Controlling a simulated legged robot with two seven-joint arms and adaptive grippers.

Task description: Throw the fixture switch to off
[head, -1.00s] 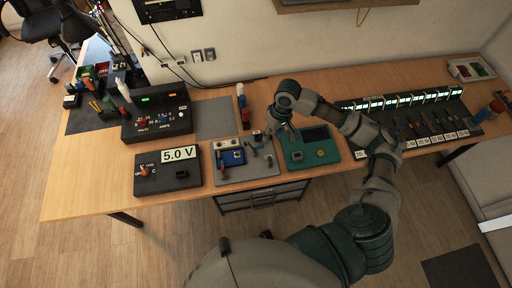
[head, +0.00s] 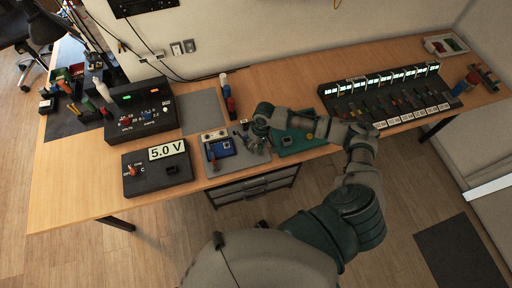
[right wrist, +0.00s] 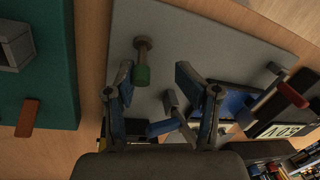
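The grey fixture plate (head: 222,172) lies near the front edge of the bench and carries a blue board (head: 221,149). In the right wrist view the plate (right wrist: 225,45) holds a short lever with a green tip (right wrist: 142,75) and another lever with a red end (right wrist: 291,94). I cannot tell which is the fixture switch or how it is set. My right gripper (head: 250,141) is over the plate's right part. In the right wrist view it (right wrist: 154,78) is open and empty, the green tip showing between its fingers. My left gripper is out of view.
A green board (head: 291,143) sits right of the plate, partly under my right arm. A black box marked 5.0 V (head: 158,175) stands at its left, with a power supply (head: 140,110) behind. A black switch rack (head: 385,98) is further right. Bare bench lies behind the green board.

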